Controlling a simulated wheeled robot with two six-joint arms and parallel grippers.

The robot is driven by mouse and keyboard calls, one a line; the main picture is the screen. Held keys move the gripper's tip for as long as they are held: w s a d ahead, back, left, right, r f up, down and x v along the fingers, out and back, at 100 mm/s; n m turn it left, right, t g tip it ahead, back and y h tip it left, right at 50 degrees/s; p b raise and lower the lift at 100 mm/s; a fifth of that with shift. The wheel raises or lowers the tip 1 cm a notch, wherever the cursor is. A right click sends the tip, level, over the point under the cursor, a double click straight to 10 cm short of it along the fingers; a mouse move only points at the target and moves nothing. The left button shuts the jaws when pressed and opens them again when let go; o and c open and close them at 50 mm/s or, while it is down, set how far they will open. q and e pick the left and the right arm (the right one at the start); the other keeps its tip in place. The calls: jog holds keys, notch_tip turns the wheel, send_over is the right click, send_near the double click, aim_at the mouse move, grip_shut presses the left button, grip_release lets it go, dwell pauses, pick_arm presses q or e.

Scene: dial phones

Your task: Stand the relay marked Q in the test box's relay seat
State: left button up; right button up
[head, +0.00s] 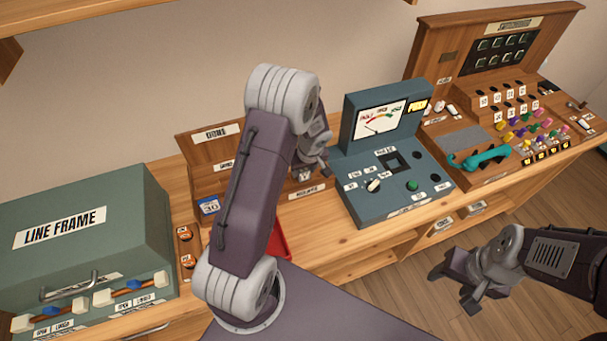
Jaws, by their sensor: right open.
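The blue-grey test box (350,205) stands on the bench right of centre, with a meter on its upright back. A dark square opening (397,162) in its top panel looks like the relay seat; I see no relay standing in it. My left gripper (318,172) is over the wooden rack (200,180), just left of the test box. Its fingers are partly hidden by my own arm, so I cannot tell whether they are open or hold anything. I cannot make out a relay marked Q. My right gripper (452,282) is open and empty, low in front of the bench.
A green line frame case (120,210) stands at the left. A red tray (282,243) shows partly behind my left arm. A wooden switchboard (440,95) with a teal handset (487,157) and coloured plugs stands at the right.

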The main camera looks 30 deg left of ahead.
aim_at(304, 170)
pick_arm(q)
grip_shut()
jog(key=shift+r+p, duration=1.95)
jog(key=shift+r, duration=1.1)
